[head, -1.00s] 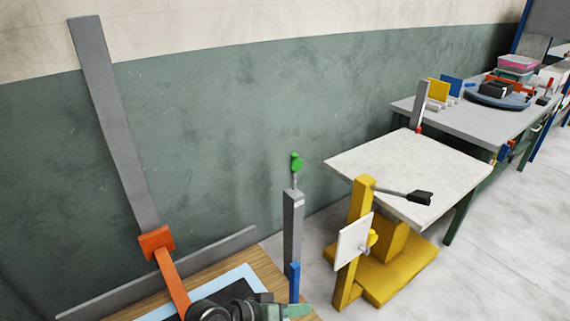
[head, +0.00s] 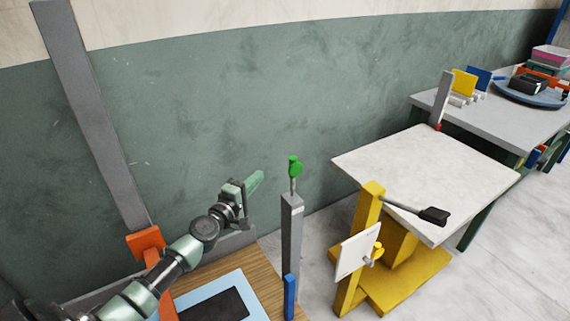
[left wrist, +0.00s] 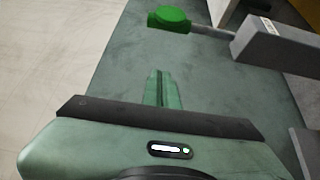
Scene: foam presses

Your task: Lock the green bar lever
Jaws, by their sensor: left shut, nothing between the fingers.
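The green bar lever (head: 295,167) has a green knob on a thin metal rod, standing upright on top of a grey post (head: 291,235). My left gripper (head: 256,181) is shut and empty, to the left of the knob and at about its height, apart from it. In the left wrist view the shut fingers (left wrist: 163,88) point toward the wall, with the green knob (left wrist: 169,18) ahead, just right of the fingertips. The rod runs from it to the grey post (left wrist: 270,43) at the right. My right gripper is not in view.
A wooden table (head: 262,290) with a blue-edged mat (head: 235,284) lies below my left arm. A tall grey bar (head: 95,120) in an orange holder (head: 147,243) stands left. A yellow stand (head: 368,225) with a black-handled lever (head: 432,215) and white table (head: 400,160) is right.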

